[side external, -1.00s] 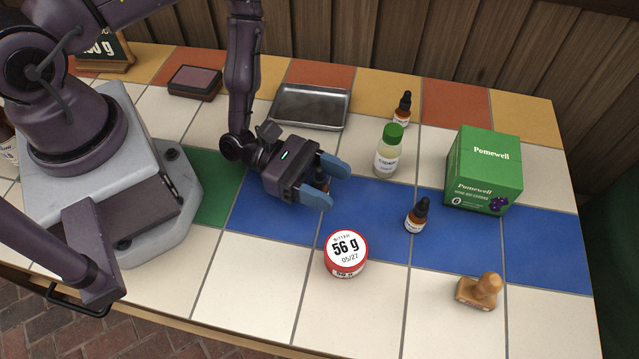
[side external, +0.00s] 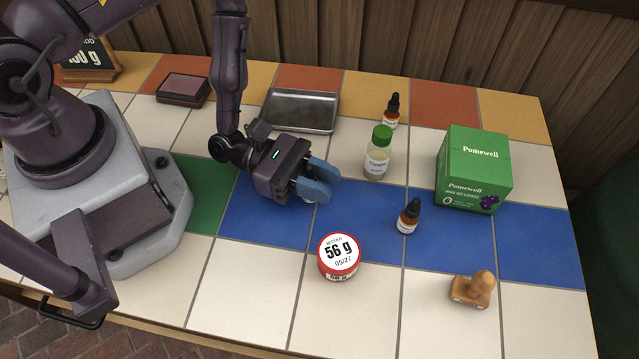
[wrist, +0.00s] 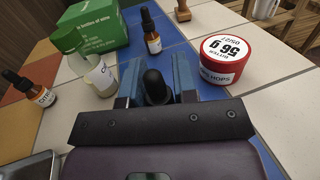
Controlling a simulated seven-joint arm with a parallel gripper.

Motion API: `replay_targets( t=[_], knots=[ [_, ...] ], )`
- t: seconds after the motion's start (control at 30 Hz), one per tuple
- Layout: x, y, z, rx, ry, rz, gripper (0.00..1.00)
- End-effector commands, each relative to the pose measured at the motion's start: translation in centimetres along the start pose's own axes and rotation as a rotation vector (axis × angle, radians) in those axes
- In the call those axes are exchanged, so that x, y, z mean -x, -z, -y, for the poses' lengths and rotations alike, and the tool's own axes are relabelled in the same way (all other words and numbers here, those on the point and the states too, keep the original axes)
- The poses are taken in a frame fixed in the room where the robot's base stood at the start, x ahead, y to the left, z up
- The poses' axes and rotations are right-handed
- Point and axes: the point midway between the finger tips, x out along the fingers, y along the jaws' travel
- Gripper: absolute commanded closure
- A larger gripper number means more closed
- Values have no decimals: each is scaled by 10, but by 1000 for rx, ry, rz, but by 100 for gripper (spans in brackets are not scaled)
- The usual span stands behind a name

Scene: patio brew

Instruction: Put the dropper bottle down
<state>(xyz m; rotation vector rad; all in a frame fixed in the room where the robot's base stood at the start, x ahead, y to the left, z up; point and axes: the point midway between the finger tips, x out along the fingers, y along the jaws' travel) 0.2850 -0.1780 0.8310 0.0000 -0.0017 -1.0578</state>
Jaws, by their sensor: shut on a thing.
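My gripper (side external: 320,181) is low over the blue tiles, its blue fingers shut on a dropper bottle. In the wrist view, the bottle's black bulb (wrist: 154,86) stands between the two fingers (wrist: 153,82). In the side view the fingers hide nearly all of this bottle; whether its base touches the tile cannot be told. Two other amber dropper bottles stand apart: one on the blue tiles (side external: 408,217), one at the back (side external: 391,112).
A green-capped bottle (side external: 377,155) and a green box (side external: 474,170) stand to the right. A red tin (side external: 338,257) is in front, a wooden stamp (side external: 472,290) front right. A metal tray (side external: 300,110) and an ink pad (side external: 184,88) lie behind. White tiles at front left are clear.

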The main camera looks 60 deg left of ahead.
Motion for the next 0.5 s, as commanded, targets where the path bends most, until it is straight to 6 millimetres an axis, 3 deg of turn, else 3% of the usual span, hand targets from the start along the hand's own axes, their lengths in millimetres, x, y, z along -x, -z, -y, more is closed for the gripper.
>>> replay_targets(
  t=[0.3, 0.5],
  knots=[
    [0, -61, 0, -4, 0, 0, 97],
    [4, -81, -7, -1, -24, 0, 97]
  ],
)
